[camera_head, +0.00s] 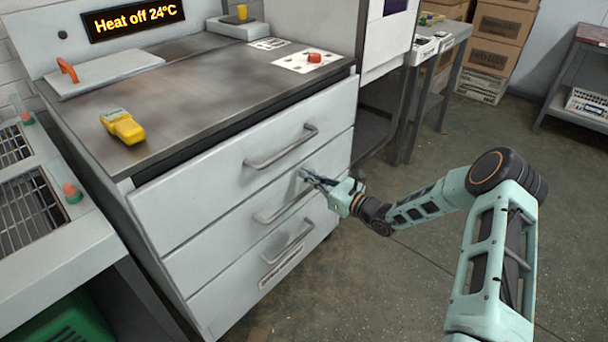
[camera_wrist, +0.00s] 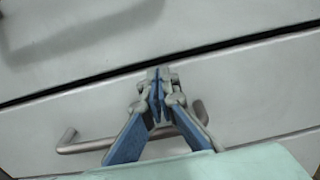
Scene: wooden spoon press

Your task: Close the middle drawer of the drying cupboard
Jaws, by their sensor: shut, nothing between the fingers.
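The drying cupboard (camera_head: 205,82) has a dark worktop and a stack of pale grey drawers. The middle drawer (camera_head: 218,237) looks nearly flush with its neighbours; any small opening is hard to tell. Its bar handle (camera_head: 268,217) also shows in the wrist view (camera_wrist: 72,146). My gripper (camera_head: 309,180) is shut and empty, its tips at the middle drawer's front, right of and above the handle. In the wrist view, the closed fingertips (camera_wrist: 160,88) lie over the upper part of that front, just below the dark gap. I cannot tell whether they touch it.
The top drawer (camera_head: 190,195) is above, with its own handle (camera_head: 283,148). The bottom drawer (camera_head: 235,290) is below. A yellow device (camera_head: 122,126) lies on the worktop. A grey table (camera_head: 430,65) stands behind to the right. The floor (camera_head: 400,285) around my arm is clear.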

